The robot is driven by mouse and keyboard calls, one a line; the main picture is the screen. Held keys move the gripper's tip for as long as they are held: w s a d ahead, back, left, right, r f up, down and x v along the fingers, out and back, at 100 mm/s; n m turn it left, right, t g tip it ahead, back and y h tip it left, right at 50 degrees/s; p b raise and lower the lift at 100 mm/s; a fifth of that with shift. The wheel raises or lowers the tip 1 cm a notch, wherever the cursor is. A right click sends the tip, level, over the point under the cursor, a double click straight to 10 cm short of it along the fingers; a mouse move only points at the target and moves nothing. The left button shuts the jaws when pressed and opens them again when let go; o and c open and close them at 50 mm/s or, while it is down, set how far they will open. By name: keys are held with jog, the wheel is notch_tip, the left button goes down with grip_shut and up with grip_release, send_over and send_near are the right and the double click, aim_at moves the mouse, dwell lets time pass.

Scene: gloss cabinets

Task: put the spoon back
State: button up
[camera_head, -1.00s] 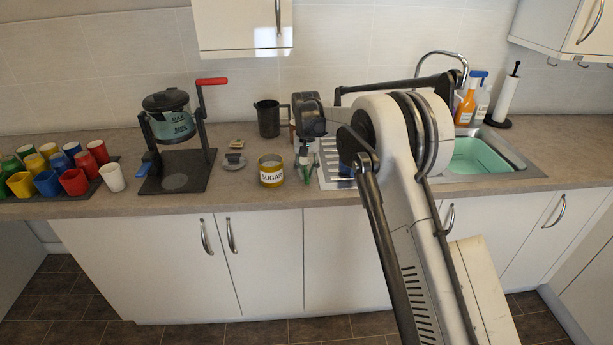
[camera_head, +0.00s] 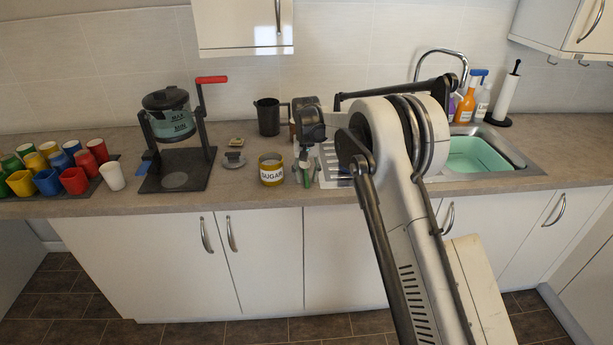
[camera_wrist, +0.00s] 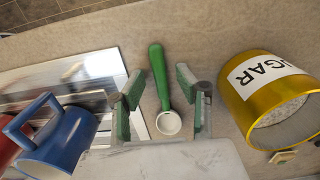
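The spoon has a green handle and a small pale round bowl. It lies on the counter in the wrist view (camera_wrist: 158,80), its bowl toward my gripper's base. My gripper (camera_wrist: 157,84) is open, with one green-padded finger on each side of the spoon and visible gaps between. In the head view my gripper (camera_head: 306,178) points down at the counter, just right of the sugar jar (camera_head: 271,170). The yellow jar labelled SUGAR is open and holds white grains; it also shows at the right of the wrist view (camera_wrist: 262,88).
A kettle stand (camera_head: 175,170), a black jug (camera_head: 268,118) and several coloured cups are farther left in the head view.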

aim_at(307, 179)
notch_tip(307, 179, up, 12)
jog(key=r, duration=0.1)
jog(key=s+d+r+t, duration=0.2)
jog(key=s+d+r, duration=0.7)
jog(key=r, duration=0.2)
jog(key=s+d+r+t, duration=0.1)
jog(key=s+d, duration=0.3)
jog(key=s, duration=0.4)
jog(key=s+d+r+m+t, duration=0.15)
jog(key=s+d, duration=0.25)
jog(key=s, duration=0.5)
jog(key=s+d+r+t, duration=0.15)
jog(key=s+d, duration=0.25)
jog(key=s, duration=0.4)
jog(key=s+d+f, duration=0.2)
jog(key=s+f, duration=0.2)
jog(key=s, duration=0.3)
jog(key=s+d+f+t, duration=0.1)
jog(key=s+d+f, duration=0.1)
jog(key=s+f, duration=0.2)
jog(key=s, duration=0.3)
jog(key=shift+b, duration=0.35)
notch_tip(307, 179, down, 3)
jog(key=b, duration=0.2)
jog(key=shift+b, duration=0.35)
